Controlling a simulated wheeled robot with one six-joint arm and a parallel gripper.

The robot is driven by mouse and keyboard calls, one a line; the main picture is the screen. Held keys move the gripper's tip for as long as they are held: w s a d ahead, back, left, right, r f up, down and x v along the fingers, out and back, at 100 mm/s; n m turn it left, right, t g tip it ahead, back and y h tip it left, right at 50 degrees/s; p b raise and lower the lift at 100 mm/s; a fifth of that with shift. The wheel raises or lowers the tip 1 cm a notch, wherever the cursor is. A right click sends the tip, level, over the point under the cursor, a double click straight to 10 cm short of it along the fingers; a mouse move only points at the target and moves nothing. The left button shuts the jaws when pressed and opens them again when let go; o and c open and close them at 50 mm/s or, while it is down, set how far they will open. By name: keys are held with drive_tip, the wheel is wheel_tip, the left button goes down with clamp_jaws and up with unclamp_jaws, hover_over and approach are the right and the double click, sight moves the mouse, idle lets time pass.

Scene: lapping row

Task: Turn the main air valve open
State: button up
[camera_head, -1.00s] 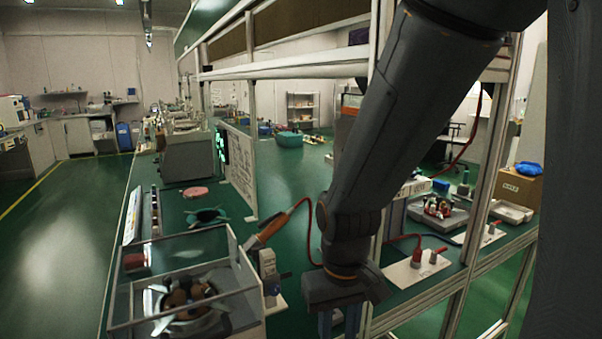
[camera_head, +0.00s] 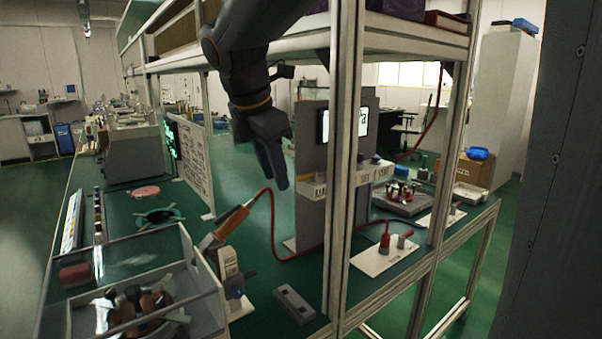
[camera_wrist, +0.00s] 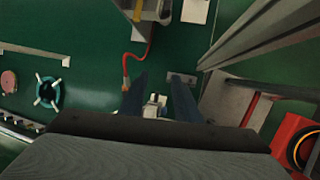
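My gripper (camera_head: 272,165) hangs above the bench in front of the grey panel, fingers pointing down. In the wrist view its two blue fingers (camera_wrist: 160,100) are apart, with nothing held between them. A ledge on the grey panel carries a partly hidden label (camera_head: 318,190) that seems to begin "MA", and another label (camera_head: 377,173) with "SET" and "VENT". A small dark and blue part (camera_head: 376,159) sits above the second label. I cannot tell which part is the main air valve or how it is turned; a shelf post hides part of the ledge.
An orange-handled tool (camera_head: 232,222) on a stand joins a red hose (camera_head: 274,225) running across the bench. A clear-walled box (camera_head: 130,252) is front left. A grey block (camera_head: 294,304) lies near the bench's front.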

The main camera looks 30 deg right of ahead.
drive_tip(key=p, duration=0.2)
approach(304, 176)
wheel_tip(304, 176, down, 2)
drive_tip(key=x, duration=0.4)
drive_tip(key=shift+w+d+r, duration=0.1)
drive_tip(key=shift+w+d, duration=0.1)
drive_tip(key=shift+w, duration=0.05)
drive_tip(key=shift+w+d+f, duration=0.15)
drive_tip(key=shift+d+f, duration=0.05)
drive_tip(key=shift+f, duration=0.4)
drive_tip(key=shift+c, duration=0.5)
